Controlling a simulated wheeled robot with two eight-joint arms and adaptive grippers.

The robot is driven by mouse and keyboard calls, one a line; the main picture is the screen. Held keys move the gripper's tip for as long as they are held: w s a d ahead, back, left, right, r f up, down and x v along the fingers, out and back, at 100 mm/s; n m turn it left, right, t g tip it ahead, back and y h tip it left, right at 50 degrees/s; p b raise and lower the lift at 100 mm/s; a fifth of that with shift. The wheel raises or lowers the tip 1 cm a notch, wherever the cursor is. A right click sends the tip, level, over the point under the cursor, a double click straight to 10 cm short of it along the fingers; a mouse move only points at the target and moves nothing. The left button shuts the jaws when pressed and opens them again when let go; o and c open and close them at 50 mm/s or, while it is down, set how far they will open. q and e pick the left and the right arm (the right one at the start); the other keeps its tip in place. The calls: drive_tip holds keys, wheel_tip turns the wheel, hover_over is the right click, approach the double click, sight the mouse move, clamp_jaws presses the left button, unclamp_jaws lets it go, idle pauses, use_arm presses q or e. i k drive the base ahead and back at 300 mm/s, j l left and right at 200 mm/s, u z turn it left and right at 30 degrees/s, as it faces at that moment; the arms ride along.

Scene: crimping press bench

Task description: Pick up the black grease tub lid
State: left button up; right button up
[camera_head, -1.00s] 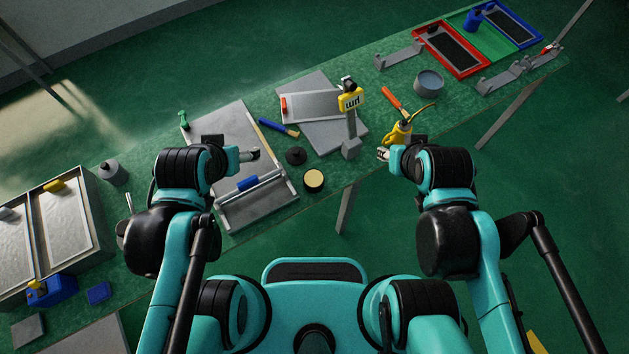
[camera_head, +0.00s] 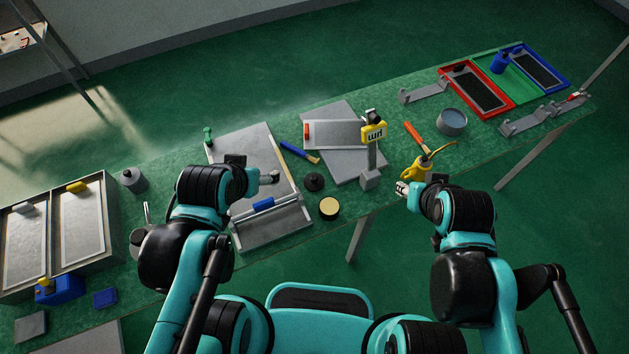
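The black grease tub lid (camera_head: 314,182) is a small dark disc with a raised knob. It lies flat on the green bench, just behind and left of the open grease tub (camera_head: 329,208), which shows a pale yellow filling. My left gripper (camera_head: 273,177) is over the grey tray to the left of the lid, with a gap between them. It points right, and its finger opening is too small to make out. My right gripper (camera_head: 402,187) is at the bench's front edge beside the yellow oil can (camera_head: 417,172). Whether it touches the can is unclear.
A blue-handled brush (camera_head: 299,152) lies behind the lid. Bare bench surrounds the lid closely.

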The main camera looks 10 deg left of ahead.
sight(313, 182)
drive_tip(key=j+z, duration=0.2)
drive_tip(key=z, duration=0.2)
drive_tip(key=k+j+z, duration=0.15)
drive_tip(key=z, duration=0.3)
drive_tip(key=k+j+z, duration=0.1)
drive_tip(key=z, duration=0.3)
